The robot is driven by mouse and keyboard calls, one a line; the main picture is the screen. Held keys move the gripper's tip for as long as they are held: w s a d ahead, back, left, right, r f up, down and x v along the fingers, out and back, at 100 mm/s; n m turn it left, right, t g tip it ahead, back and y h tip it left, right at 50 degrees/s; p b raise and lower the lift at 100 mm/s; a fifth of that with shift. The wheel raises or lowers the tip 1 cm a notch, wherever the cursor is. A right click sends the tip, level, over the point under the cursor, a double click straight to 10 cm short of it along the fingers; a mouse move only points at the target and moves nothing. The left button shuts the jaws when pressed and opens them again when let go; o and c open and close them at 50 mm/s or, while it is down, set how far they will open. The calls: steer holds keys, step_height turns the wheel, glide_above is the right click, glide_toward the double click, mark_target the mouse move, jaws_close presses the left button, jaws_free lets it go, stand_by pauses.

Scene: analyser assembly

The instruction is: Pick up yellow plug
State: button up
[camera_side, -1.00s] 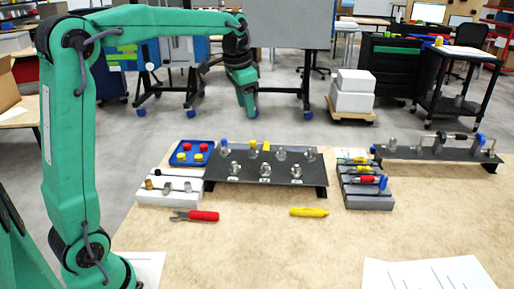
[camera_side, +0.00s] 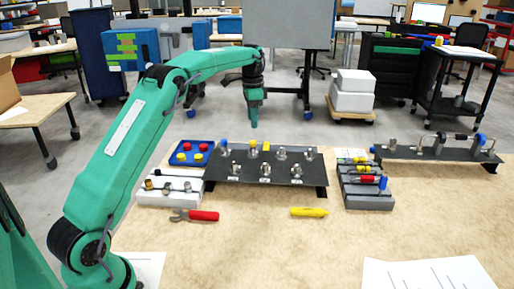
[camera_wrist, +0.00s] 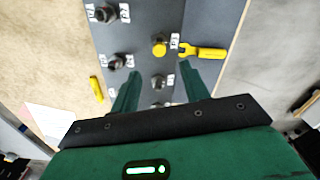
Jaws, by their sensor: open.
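A round yellow plug (camera_wrist: 159,47) sits on a fitting of the dark raised panel (camera_wrist: 138,22) in the wrist view. It lies ahead of the fingertips, in line with the gap between them. In the side view the yellow plug (camera_side: 253,144) is in the back row of the panel (camera_side: 228,177). My gripper (camera_side: 254,123) points down above the panel's back edge, apart from the plug. In the wrist view my gripper (camera_wrist: 157,75) has its two fingers spread, with nothing held.
A yellow flat piece (camera_wrist: 203,52) lies beside the plug. A blue tray (camera_side: 180,163) holds red and yellow caps. A grey block (camera_side: 368,201) stands right of the panel. The front table is mostly clear.

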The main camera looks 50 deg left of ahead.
mark_target(253, 141)
steer(key=shift+a+f, duration=0.15)
steer(key=shift+f, duration=0.05)
steer(key=shift+f, duration=1.25)
steer(key=shift+f, duration=0.1)
steer(key=shift+f, duration=2.5)
jaws_close()
